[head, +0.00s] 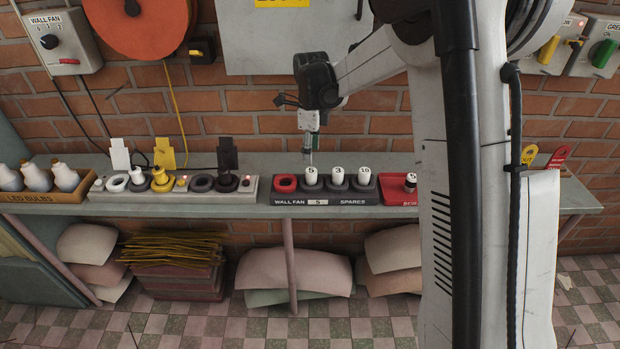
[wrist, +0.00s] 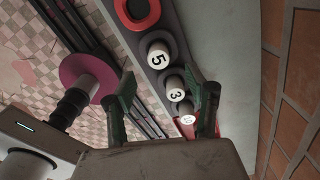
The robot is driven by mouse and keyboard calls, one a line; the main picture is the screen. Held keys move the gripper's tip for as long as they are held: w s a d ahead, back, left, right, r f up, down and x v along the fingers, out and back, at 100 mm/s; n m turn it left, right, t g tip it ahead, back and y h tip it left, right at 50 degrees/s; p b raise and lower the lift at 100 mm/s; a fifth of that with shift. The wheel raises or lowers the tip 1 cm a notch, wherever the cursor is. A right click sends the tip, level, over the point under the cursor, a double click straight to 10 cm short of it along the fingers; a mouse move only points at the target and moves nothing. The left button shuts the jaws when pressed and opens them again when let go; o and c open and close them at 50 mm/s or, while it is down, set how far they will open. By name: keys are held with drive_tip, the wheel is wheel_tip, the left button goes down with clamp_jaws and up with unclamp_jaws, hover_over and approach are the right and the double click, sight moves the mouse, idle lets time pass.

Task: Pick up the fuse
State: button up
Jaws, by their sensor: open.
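Three white fuses stand upright in a dark grey rack (head: 322,201) on the shelf: fuse "5" (head: 311,175), fuse "3" (head: 337,176) and fuse "10" (head: 364,175). The rack's left seat is an empty red ring (head: 286,184), by a label reading "WALL FAN 5". My gripper (head: 309,150) points down just above fuse "5". In the wrist view my gripper (wrist: 159,80) is open, its two fingers apart and nothing held. Fuse "5" (wrist: 158,54) shows beyond and between the fingertips; fuse "3" (wrist: 175,89) and fuse "10" (wrist: 187,117) show nearer the right finger.
A red tray (head: 393,197) with another white fuse (head: 410,181) stands right of the rack. To the left are a row of sockets (head: 215,195) with upright tags and a crate of bulbs (head: 40,197). The brick wall (head: 250,130) is close behind the shelf (head: 455,200).

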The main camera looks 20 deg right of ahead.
sight(311, 170)
drive_tip(key=f, duration=0.9)
drive_tip(key=shift+s, duration=0.2)
drive_tip(key=shift+r, duration=0.1)
drive_tip(key=shift+c, duration=0.4)
drive_tip(key=c, duration=1.1)
drive_tip(key=shift+c, duration=0.2)
drive_tip(key=shift+r, duration=0.15)
